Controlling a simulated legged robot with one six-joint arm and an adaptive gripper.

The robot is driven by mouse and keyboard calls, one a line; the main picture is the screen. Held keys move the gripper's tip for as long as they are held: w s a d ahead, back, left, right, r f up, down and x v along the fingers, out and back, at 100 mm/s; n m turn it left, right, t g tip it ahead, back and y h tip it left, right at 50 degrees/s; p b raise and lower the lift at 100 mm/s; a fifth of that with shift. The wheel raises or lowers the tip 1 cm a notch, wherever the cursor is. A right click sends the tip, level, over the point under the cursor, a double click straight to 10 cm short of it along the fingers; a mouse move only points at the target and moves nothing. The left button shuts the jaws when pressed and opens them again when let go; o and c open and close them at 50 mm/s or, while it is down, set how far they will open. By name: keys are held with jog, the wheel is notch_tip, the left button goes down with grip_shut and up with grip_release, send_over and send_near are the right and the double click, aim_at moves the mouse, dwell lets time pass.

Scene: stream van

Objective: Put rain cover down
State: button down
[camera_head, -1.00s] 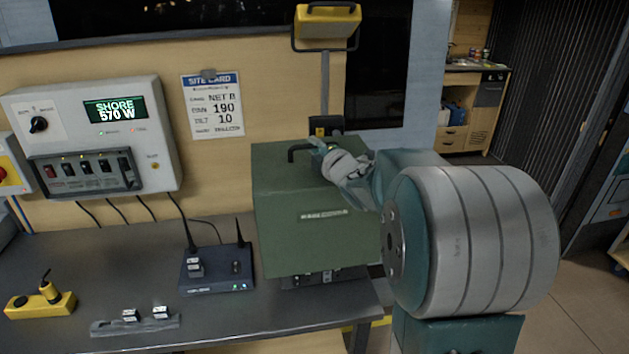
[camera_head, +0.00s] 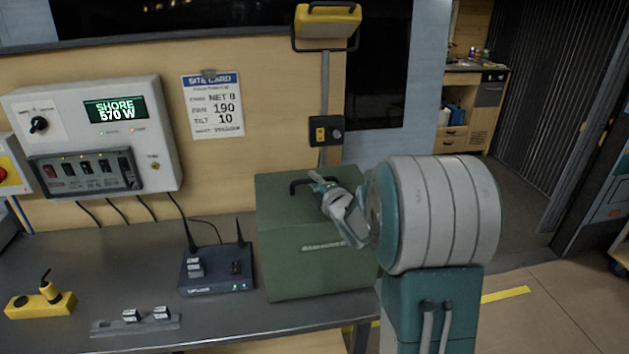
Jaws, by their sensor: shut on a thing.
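The rain cover (camera_head: 312,235) is a dark green box with a pale label on its front and a black handle on top. It stands at the right end of the grey bench, its lower front edge close to or on the bench top; exact contact cannot be told. My gripper (camera_head: 318,180) is at the top of the cover, shut on its black handle (camera_head: 298,186). My wrist and arm come in from the right and hide part of the cover's right side. What is beneath the cover is hidden.
A blue router (camera_head: 215,270) with two antennas stands just left of the cover. A small tray (camera_head: 135,327) and a yellow device (camera_head: 40,300) lie further left on the bench (camera_head: 120,255). A yellow lamp (camera_head: 327,22) on a pole with a switch box (camera_head: 326,130) is behind.

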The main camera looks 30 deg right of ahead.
jog(key=shift+f, duration=0.3)
jog(key=c, duration=0.7)
grip_release()
